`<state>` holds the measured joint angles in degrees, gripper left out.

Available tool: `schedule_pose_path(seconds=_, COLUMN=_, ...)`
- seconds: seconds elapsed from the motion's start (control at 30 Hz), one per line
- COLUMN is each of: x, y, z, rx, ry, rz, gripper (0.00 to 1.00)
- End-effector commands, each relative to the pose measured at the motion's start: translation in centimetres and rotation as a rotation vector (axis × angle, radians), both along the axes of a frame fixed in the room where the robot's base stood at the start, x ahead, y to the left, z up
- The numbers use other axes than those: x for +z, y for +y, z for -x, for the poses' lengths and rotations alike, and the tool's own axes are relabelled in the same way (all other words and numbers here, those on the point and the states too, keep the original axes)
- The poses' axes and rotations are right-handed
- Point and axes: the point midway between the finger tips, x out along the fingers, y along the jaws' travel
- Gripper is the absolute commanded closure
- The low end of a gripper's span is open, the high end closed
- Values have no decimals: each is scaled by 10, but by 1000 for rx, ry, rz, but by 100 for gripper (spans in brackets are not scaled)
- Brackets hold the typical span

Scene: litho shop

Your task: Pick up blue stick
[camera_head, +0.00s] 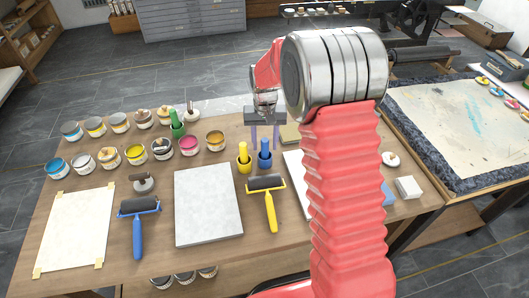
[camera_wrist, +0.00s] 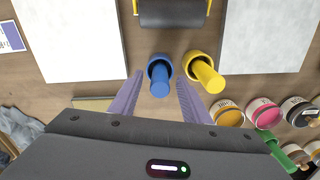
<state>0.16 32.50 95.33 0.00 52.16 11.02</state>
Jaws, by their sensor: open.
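The blue stick (camera_head: 265,149) stands upright in a small blue cup (camera_head: 265,162) on the wooden table. In the wrist view the blue stick (camera_wrist: 160,82) shows end-on in its cup, between and beyond my two finger tips. My gripper (camera_head: 264,140) is open, with its purple fingers (camera_wrist: 158,92) spread either side of the blue stick. I cannot tell whether the fingers touch the cup. Nothing is held.
A yellow stick (camera_wrist: 207,76) in a yellow cup stands close beside the blue one. A yellow-handled roller (camera_head: 267,188) and a pale slab (camera_head: 208,204) lie nearby. Several ink tins (camera_head: 188,145) and a green stick (camera_head: 175,121) stand to the left.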

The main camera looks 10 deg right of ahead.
Motion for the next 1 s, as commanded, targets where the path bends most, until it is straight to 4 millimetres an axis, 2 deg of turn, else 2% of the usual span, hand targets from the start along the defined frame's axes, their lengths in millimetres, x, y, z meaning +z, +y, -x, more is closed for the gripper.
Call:
schedule_pose_path(seconds=0.13, x=0, y=0, z=0, rx=0, ry=0, rz=0, gripper=58)
schedule_pose_path(seconds=0.73, x=0, y=0, z=0, rx=0, ry=0, rz=0, gripper=100)
schedule_pose_path(seconds=1.0, x=1, y=0, z=0, rx=0, ry=0, rz=0, gripper=100)
